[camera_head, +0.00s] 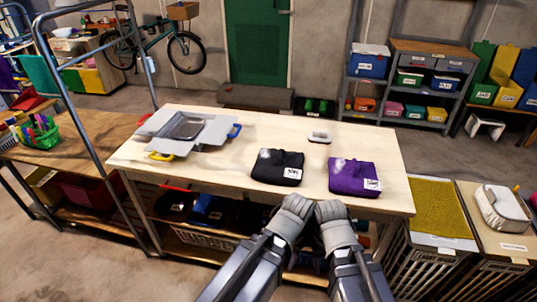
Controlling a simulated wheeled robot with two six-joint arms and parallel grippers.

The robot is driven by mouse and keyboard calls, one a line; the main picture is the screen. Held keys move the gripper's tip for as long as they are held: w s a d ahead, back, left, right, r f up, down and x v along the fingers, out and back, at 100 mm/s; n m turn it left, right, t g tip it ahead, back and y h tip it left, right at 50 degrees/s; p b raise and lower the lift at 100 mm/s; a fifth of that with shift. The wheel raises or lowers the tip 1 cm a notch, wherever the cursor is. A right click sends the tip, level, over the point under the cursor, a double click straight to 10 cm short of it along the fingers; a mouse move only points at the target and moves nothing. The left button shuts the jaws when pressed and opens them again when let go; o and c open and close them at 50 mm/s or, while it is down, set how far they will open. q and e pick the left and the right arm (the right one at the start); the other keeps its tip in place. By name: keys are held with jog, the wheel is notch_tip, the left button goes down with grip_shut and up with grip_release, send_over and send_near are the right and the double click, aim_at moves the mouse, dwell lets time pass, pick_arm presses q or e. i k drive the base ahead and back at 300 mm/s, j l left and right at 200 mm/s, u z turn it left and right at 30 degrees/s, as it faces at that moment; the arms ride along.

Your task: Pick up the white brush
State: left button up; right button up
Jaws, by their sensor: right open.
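The white brush (319,137) is a small pale object with a dark patch, lying on the far right part of the pale wooden table (225,160).
A black folded cloth (277,167) and a purple one (354,176) lie near the front edge. A grey open case (187,128) is at the table's left. A metal frame post (85,125) stands left. The table around the brush is clear.

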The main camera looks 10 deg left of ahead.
aim_at(318, 136)
jog(key=i+z, duration=0.35)
jog(key=i+j+z, duration=0.15)
jog(key=z, duration=0.2)
jog(key=i+j+z, duration=0.2)
jog(key=i+z, duration=0.15)
